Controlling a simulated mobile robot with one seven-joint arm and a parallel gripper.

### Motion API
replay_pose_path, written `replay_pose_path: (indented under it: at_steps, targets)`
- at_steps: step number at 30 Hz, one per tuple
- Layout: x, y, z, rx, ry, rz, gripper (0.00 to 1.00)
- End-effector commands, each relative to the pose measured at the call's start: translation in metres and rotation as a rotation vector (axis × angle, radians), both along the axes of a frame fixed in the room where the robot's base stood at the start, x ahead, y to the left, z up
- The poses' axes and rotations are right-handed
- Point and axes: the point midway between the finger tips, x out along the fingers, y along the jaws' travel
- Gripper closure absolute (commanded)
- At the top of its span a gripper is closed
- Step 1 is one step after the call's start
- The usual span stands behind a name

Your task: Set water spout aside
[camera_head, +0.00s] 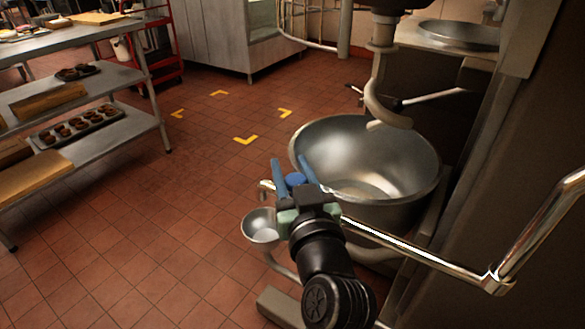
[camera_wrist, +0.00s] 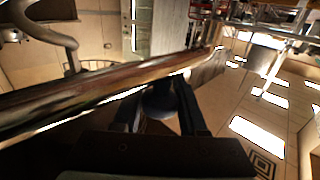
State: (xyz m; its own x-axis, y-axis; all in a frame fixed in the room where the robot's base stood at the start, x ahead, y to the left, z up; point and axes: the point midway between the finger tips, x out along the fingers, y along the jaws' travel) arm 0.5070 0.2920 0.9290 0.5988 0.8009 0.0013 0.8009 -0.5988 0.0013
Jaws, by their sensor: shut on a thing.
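The water spout (camera_head: 410,254) is a shiny metal pipe that runs from an elbow at the right to a bent tip at the front left of a big mixing bowl. My gripper (camera_head: 292,166) is at the tip end, with its two blue fingers on either side of a round blue knob (camera_head: 295,180). It is shut on this knob. In the wrist view the pipe (camera_wrist: 90,88) crosses the picture diagonally and the dark knob (camera_wrist: 160,101) sits between the fingers. My gripper hides part of the pipe in the head view.
The big steel mixing bowl (camera_head: 320,149) stands just beyond my gripper, under a curved mixer hook (camera_head: 383,95). A small metal bowl (camera_head: 260,226) is at the left. The tiled floor (camera_head: 150,220) is clear, up to a shelf rack (camera_head: 117,80) with trays.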

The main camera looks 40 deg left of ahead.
Motion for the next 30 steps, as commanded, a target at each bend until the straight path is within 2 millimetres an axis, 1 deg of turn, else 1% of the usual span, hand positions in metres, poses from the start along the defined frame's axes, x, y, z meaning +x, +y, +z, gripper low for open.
replay_pose_path:
  at_steps: [1, 5, 6, 14, 17, 20, 30]
  targets:
    - [-0.003, 0.002, -0.004, -0.003, 0.010, 0.010, 0.55]
    - [-0.003, 0.002, -0.003, -0.002, 0.009, 0.009, 0.31]
    - [-0.003, 0.002, -0.003, -0.003, 0.008, 0.008, 0.29]
    - [-0.002, 0.001, -0.002, -0.002, 0.006, 0.005, 0.29]
    - [-0.005, -0.004, -0.003, -0.002, 0.006, 0.004, 0.29]
    - [-0.012, -0.015, -0.003, -0.002, 0.008, 0.001, 0.29]
    - [-0.056, -0.074, -0.004, -0.002, 0.009, 0.002, 0.29]
